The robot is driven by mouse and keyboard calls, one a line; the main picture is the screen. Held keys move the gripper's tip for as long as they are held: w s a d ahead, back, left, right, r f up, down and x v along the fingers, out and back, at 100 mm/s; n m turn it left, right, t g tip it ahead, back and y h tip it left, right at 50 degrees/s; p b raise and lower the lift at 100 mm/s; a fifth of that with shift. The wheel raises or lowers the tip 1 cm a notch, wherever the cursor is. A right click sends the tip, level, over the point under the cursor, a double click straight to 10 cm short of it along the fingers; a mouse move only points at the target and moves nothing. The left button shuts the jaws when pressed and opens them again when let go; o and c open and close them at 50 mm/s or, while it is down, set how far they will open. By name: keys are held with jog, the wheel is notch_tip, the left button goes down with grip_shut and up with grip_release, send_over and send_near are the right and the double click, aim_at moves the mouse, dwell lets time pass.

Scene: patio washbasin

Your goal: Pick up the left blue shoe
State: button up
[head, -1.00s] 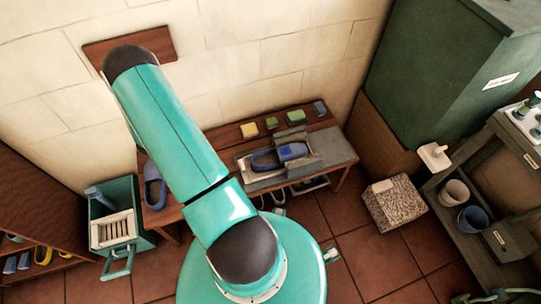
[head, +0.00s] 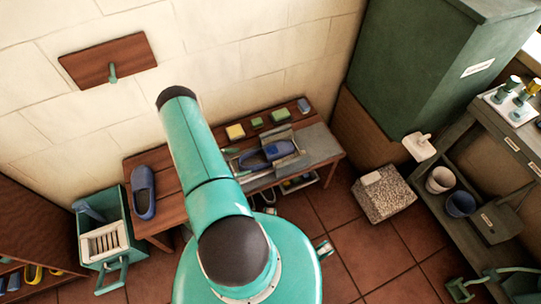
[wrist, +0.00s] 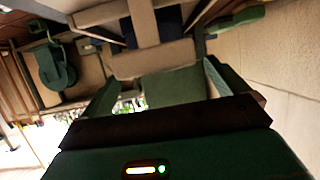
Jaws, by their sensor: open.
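The left blue shoe (head: 143,192) lies on the left part of the wooden bench, clear of my arm in the head view. A second blue shoe (head: 265,155) lies in a grey holder on the bench to the right. My gripper (wrist: 160,75) shows in the wrist view with its two fingers apart and nothing visible between them. In the head view the gripper is mostly hidden behind my arm, so its exact distance from the left shoe cannot be told. I cannot make out the left shoe in the wrist view.
A green bin (head: 104,240) stands left of the bench. A wooden wall board (head: 108,60) with a peg hangs above. A speckled block (head: 384,195) and green cabinet (head: 430,70) are at right.

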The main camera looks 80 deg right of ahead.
aim_at(250, 164)
jog(key=shift+x, duration=2.7)
jog(key=c, duration=1.3)
jog(key=shift+o, duration=0.2)
